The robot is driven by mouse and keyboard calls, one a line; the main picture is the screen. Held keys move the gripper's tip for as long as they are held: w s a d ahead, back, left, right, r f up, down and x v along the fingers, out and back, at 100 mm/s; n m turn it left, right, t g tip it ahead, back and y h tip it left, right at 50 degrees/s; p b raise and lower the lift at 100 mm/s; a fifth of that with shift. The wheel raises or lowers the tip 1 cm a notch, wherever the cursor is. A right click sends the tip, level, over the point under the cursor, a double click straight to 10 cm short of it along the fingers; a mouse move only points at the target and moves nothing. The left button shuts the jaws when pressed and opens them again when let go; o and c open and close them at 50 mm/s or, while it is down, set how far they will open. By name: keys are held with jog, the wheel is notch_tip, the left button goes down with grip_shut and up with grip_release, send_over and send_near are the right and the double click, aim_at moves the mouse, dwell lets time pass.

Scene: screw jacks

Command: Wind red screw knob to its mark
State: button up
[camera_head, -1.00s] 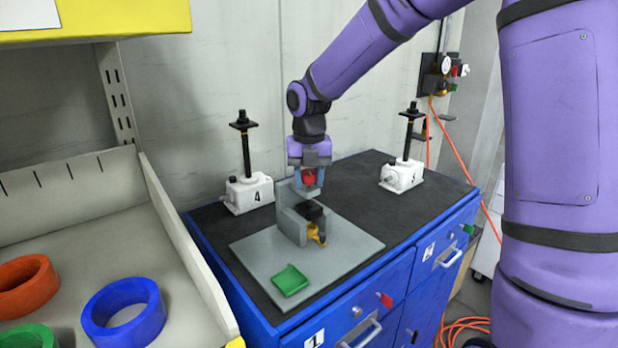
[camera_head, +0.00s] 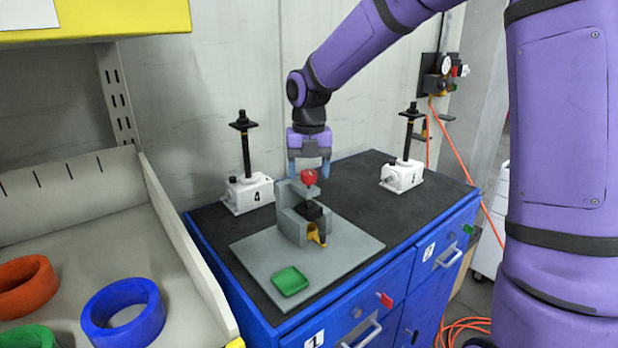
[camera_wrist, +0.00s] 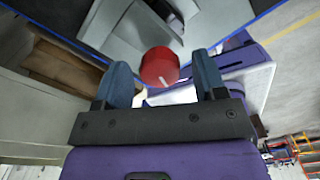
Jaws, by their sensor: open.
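The red screw knob (camera_head: 309,177) sits on top of the grey fixture (camera_head: 291,212) on the cabinet top. In the wrist view the red knob (camera_wrist: 159,67) shows a short white line on its side and lies just beyond the fingertips. My gripper (camera_head: 308,172) is open, just above and behind the knob, pointing down. A black block and a yellow part (camera_head: 314,234) sit low in the fixture. I cannot make out a separate target mark.
The grey baseplate (camera_head: 345,251) carries a green tray (camera_head: 290,281). White screw jacks stand at the left (camera_head: 248,192) and right (camera_head: 402,177) on the black top. A shelf with coloured rings (camera_head: 124,312) is at left. The black top right of the fixture is clear.

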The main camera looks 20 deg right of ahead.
notch_tip(320, 180, up, 8)
jog(key=shift+r, duration=0.35)
dwell(0.4)
jog(key=shift+s, duration=0.15)
jog(key=s+d+m+t, duration=0.2)
jog(key=s+d+m, duration=0.1)
jog(key=s+m, duration=1.1)
jog(key=s+d+r+m+t, duration=0.1)
jog(key=s+d+m+t, duration=0.2)
jog(key=s+m, duration=1.2)
jog(key=d+m, duration=0.1)
jog(key=m, duration=0.2)
jog(key=shift+r+m, duration=0.25)
jog(key=shift+m, duration=0.05)
